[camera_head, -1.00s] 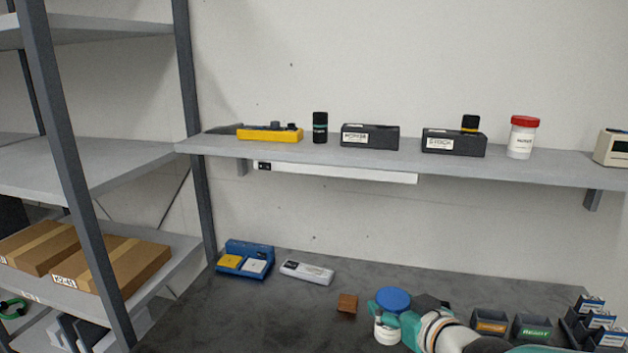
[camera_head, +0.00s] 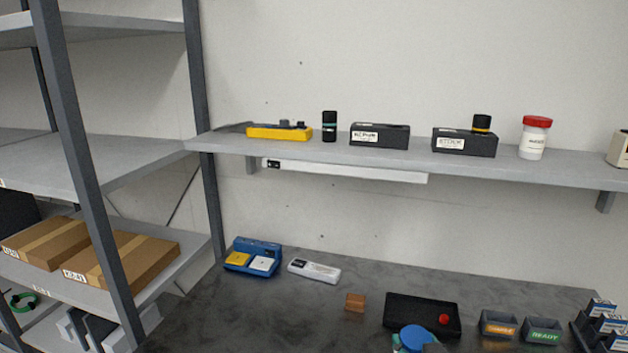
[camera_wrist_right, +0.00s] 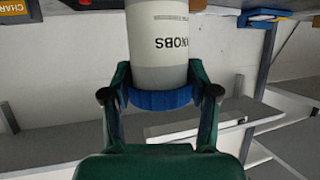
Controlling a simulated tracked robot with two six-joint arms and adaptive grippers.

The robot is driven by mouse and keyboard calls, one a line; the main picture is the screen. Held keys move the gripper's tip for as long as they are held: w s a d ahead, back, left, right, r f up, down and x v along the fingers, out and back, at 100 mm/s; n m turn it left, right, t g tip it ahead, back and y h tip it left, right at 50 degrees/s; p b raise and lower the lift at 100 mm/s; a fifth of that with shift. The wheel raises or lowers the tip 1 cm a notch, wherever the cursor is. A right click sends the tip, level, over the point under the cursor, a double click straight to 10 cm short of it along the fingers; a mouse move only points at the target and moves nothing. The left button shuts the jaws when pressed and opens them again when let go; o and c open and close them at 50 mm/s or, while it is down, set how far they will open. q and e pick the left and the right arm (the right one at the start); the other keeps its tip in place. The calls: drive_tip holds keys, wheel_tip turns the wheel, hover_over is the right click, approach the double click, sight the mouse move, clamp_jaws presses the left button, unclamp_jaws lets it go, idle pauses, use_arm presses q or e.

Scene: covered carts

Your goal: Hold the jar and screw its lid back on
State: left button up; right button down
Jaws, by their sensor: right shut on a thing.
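The jar (camera_wrist_right: 158,45) is white with a dark-lettered label and shows upside down in my right wrist view. Its blue lid (camera_wrist_right: 160,99) lies against the jar's mouth end; I cannot tell how tightly it is seated. My right gripper (camera_wrist_right: 161,95) is shut on the lid, with a green finger on each side. In the head view the blue lid (camera_head: 418,338) is at the bottom edge, with part of my teal right gripper (camera_head: 402,344) beside it. The jar's body is hidden or out of frame there. My left gripper is not in view.
On the dark bench behind the lid lies a black tray (camera_head: 405,309) with a red knob. A brown block (camera_head: 355,302) is left of it, and small labelled bins (camera_head: 541,331) are to the right. A wall shelf (camera_head: 385,164) runs above. The bench's left front is clear.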

drive_tip(key=s+a, duration=0.2)
drive_tip(key=a, duration=0.8)
drive_tip(key=s+a, duration=0.2)
drive_tip(key=a, duration=0.7)
drive_tip(key=shift+a, duration=0.4)
drive_tip(key=shift+w, duration=0.1)
